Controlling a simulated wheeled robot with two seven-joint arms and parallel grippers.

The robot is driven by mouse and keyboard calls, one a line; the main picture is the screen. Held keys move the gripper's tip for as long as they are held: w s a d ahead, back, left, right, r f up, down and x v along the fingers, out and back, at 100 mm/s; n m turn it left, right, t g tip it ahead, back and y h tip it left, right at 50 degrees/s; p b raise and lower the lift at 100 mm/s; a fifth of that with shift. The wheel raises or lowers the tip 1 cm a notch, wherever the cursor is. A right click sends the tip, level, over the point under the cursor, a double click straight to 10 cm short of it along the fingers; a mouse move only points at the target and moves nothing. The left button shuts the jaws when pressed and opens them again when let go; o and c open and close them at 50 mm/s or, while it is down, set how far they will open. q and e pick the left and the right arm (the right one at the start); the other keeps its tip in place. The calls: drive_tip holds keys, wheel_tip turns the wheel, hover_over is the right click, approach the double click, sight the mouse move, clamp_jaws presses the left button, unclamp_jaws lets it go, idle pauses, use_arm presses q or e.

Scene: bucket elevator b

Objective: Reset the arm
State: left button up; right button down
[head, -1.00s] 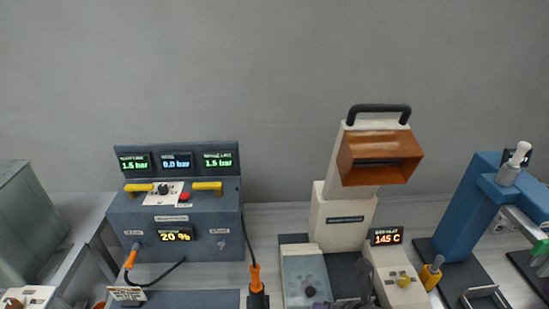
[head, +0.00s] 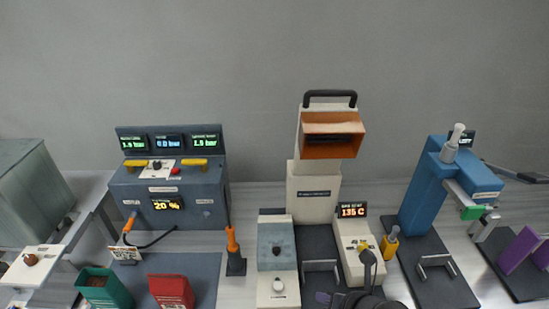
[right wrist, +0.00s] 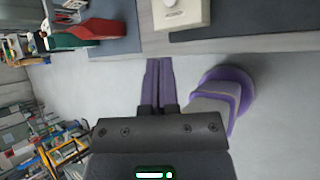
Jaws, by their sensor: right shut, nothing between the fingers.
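My right gripper shows in the right wrist view (right wrist: 159,82), its two purple fingers side by side and touching, with nothing between them. It points toward the bench edge over bare grey floor, apart from any object. In the head view, dark parts of my right arm show at the bottom, in front of the cream heater machine (head: 313,190) with an orange-brown hood (head: 332,146). The heater's display (head: 353,210) reads about 135 C. My left gripper is not in view.
A blue-grey control box (head: 168,190) with pressure displays stands left. A green bin (head: 105,290) and red bin (head: 171,291) sit in front of it. A blue press (head: 428,185) stands right, a purple block (head: 520,250) beyond it.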

drive_tip(key=s+d+f+m+g+h+b, duration=0.15)
drive_tip(key=s+d+f+m+b, duration=0.25)
drive_tip(key=f+m+b, duration=0.7)
drive_tip(key=s+d+f+m+h+b, duration=0.3)
drive_tip(key=f+m, duration=0.3)
drive_tip(key=f, duration=1.2)
use_arm(q)
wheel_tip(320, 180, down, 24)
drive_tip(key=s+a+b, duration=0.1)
drive_tip(key=b, duration=0.9)
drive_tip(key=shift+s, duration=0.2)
use_arm(e)
drive_tip(key=s+f+m+g, duration=0.2)
drive_tip(key=s+f+m, duration=0.5)
drive_tip(key=s, duration=0.5)
drive_tip(key=s+f+m+g+h, duration=0.1)
drive_tip(key=s+f+m+g, duration=0.2)
drive_tip(key=s+f+m, duration=0.4)
drive_tip(key=s+f, duration=0.5)
drive_tip(key=s, duration=0.1)
drive_tip(key=shift+d+f, duration=0.15)
drive_tip(key=shift+d, duration=0.1)
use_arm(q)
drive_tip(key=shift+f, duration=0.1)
